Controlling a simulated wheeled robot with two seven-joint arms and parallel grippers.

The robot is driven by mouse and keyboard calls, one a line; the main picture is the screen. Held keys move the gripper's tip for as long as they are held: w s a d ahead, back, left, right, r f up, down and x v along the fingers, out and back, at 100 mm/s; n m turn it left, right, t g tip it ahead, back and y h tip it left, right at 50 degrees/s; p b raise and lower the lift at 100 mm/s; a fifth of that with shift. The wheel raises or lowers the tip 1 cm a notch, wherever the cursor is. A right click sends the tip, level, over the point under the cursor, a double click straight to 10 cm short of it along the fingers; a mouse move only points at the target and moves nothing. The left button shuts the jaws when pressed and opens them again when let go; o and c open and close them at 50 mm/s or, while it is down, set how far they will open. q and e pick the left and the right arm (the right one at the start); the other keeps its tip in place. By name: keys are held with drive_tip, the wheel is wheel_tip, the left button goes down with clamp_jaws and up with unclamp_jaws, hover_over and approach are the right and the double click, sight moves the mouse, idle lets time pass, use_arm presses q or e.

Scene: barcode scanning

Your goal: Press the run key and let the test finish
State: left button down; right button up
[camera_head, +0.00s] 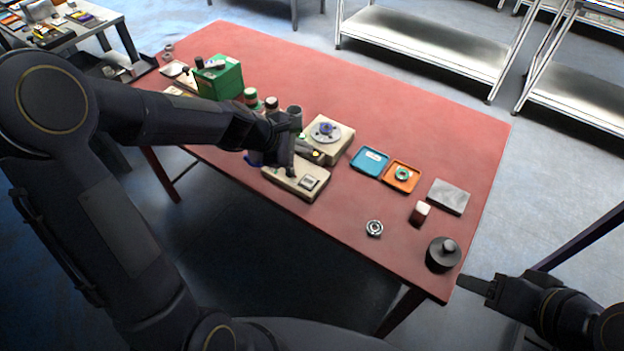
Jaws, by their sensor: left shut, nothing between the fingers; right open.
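A beige device (302,181) with a small display lies near the front edge of the red table, partly hidden by my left gripper. Behind it stands a beige unit (329,140) with a round metal disc on top. My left gripper (287,168) is shut and empty, pointing down at the left part of the beige device; I cannot tell whether it touches a key. A run key cannot be made out; the fingers and wrist cover that area. My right gripper (466,284) is open and empty, off the table's front right corner.
Right of the devices are a blue tray (370,160), an orange tray (402,176) holding a ring, a grey block (448,196), a small red-and-white block (420,213), a metal ring (374,228) and a dark weight (442,254). A green box (218,78) stands at the left. The table's back right is clear.

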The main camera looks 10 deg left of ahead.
sight(304, 183)
use_arm(q)
wheel_tip(304, 183, down, 9)
drive_tip(key=b, duration=0.8)
drive_tip(key=shift+r, duration=0.1)
drive_tip(key=shift+s, duration=0.1)
idle(1.8)
drive_tip(key=shift+f+b, duration=0.4)
drive_tip(key=shift+b, duration=0.15)
